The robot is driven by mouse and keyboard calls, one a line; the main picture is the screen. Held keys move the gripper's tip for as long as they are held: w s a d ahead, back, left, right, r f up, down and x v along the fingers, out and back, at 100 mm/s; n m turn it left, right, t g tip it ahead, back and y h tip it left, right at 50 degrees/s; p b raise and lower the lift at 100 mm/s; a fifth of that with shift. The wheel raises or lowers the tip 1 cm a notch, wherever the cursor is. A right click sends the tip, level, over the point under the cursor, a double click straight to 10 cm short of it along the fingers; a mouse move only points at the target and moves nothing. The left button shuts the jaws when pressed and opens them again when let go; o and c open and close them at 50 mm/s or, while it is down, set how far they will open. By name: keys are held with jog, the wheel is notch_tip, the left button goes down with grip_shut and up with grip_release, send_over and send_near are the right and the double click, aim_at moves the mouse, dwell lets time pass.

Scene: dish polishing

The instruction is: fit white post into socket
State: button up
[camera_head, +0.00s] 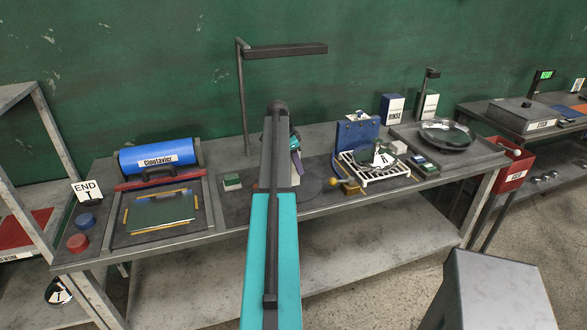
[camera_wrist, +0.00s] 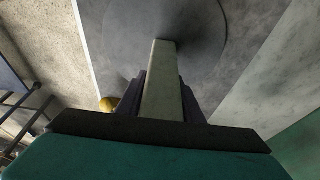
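The white post (camera_wrist: 162,85) is a pale, square-edged bar in the middle of the wrist view. My gripper (camera_wrist: 160,76) has a dark finger on each side of it and is shut on it. The post's far end reaches toward a round grey disc (camera_wrist: 190,22) on the bench; I cannot tell whether it touches. No socket opening shows; the post's end and a dark shadow cover that spot. In the head view my arm hides most of my gripper, and the disc (camera_head: 312,190) shows beside the arm.
A small green-topped block (camera_head: 232,181) lies left of my arm. A blue roll (camera_head: 158,156) and a framed green mat (camera_head: 160,211) lie farther left. A dark lamp stand (camera_head: 242,100) rises behind.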

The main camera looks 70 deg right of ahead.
grip_shut()
notch_tip(320, 180, up, 10)
jog(key=b, duration=0.3)
jog(key=shift+f, duration=0.25)
jog(key=shift+r, duration=0.25)
dwell(0.4)
